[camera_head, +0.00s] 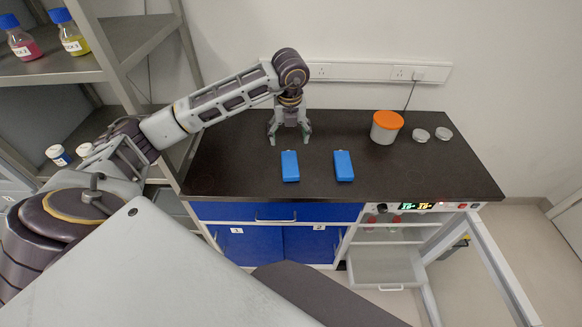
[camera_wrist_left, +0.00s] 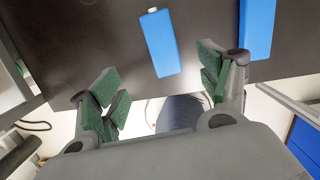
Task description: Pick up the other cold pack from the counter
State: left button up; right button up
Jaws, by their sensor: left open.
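Two blue cold packs lie on the black counter (camera_head: 235,170). The left pack (camera_head: 290,166) and the right pack (camera_head: 343,166) lie side by side with a gap between them. My left gripper (camera_head: 290,139) points down just behind the left pack, open and empty. In the left wrist view, its green-padded fingers (camera_wrist_left: 160,88) are spread apart. One blue pack with a pale cap (camera_wrist_left: 162,42) shows beyond the fingers, and a second blue pack (camera_wrist_left: 257,28) is cut off at the top right. Neither pack is between the fingers. My right gripper is out of view.
A white tub with an orange lid (camera_head: 386,127) and two small clear dishes (camera_head: 421,135) stand at the counter's right. A shelf with bottles (camera_head: 70,35) is at left. Below the counter's right side, an appliance has an open door (camera_head: 492,262) and a pulled-out drawer (camera_head: 385,270).

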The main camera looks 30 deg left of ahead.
pick_arm(q)
jog(key=shift+f, duration=0.1)
send_over(290, 163)
jog(key=s, duration=0.1)
notch_tip(290, 163, down, 7)
jog(key=shift+d+f+p, duration=0.1)
jog(key=shift+d+p, duration=0.05)
jog(key=shift+p, duration=0.2)
jog(key=shift+w+f, duration=0.1)
jog(key=shift+f, duration=0.45)
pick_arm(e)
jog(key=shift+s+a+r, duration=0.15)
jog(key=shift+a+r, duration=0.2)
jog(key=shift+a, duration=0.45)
pick_arm(q)
jog(key=shift+f, duration=0.1)
jog(key=shift+f, duration=0.5)
jog(key=shift+w+f+p, duration=0.15)
jog(key=shift+f+p, duration=0.2)
jog(key=shift+f, duration=0.65)
jog(key=shift+w+f+p, duration=0.1)
jog(key=shift+f+p, duration=0.2)
jog(key=shift+f, duration=0.65)
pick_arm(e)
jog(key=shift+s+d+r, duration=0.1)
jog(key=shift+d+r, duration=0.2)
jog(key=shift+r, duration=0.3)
